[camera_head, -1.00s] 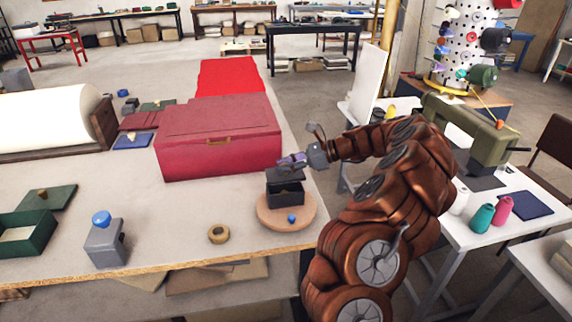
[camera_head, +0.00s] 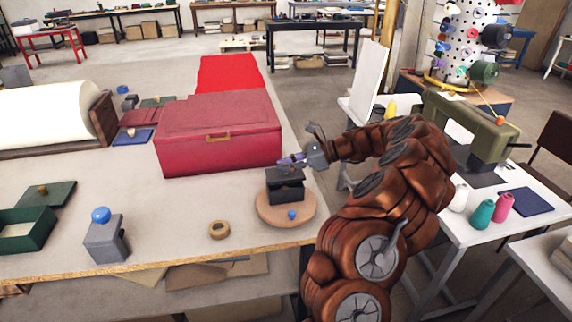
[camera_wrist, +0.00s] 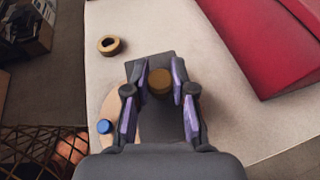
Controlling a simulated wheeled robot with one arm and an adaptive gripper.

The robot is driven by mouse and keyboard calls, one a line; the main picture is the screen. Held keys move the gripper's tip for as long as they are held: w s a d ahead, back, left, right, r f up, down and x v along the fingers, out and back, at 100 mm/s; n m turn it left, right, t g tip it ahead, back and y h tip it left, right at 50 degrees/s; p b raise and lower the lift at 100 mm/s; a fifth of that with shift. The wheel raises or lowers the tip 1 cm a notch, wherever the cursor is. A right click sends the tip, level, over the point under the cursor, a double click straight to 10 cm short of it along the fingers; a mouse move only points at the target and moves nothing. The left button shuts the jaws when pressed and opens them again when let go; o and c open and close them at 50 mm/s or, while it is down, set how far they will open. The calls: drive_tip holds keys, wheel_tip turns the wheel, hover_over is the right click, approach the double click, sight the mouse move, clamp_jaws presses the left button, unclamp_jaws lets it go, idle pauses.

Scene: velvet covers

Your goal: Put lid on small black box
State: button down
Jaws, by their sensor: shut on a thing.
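The small black box (camera_head: 286,196) stands on a round wooden board near the table's right edge. Its dark lid (camera_head: 284,174) is directly over the box, a little askew; I cannot tell whether it touches the rim all round. My gripper (camera_head: 287,160) is above the lid. In the wrist view my gripper (camera_wrist: 160,84) has its purple-padded fingers on either side of the lid's round brass-coloured knob (camera_wrist: 160,81), shut on it. The lid (camera_wrist: 150,63) hides the box there.
The round board (camera_head: 262,208) carries a blue knob (camera_head: 291,214) in front of the box. A tape ring (camera_head: 219,230) lies to the left. A large red box (camera_head: 218,140) stands close behind. A grey box (camera_head: 105,240) and a green box (camera_head: 30,232) are farther left.

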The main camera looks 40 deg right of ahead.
drive_tip(key=shift+f+b, duration=0.4)
drive_tip(key=shift+f, duration=0.95)
idle(0.3)
drive_tip(key=c, duration=0.9)
unclamp_jaws()
drive_tip(key=shift+d, duration=0.1)
drive_tip(key=v, duration=1.2)
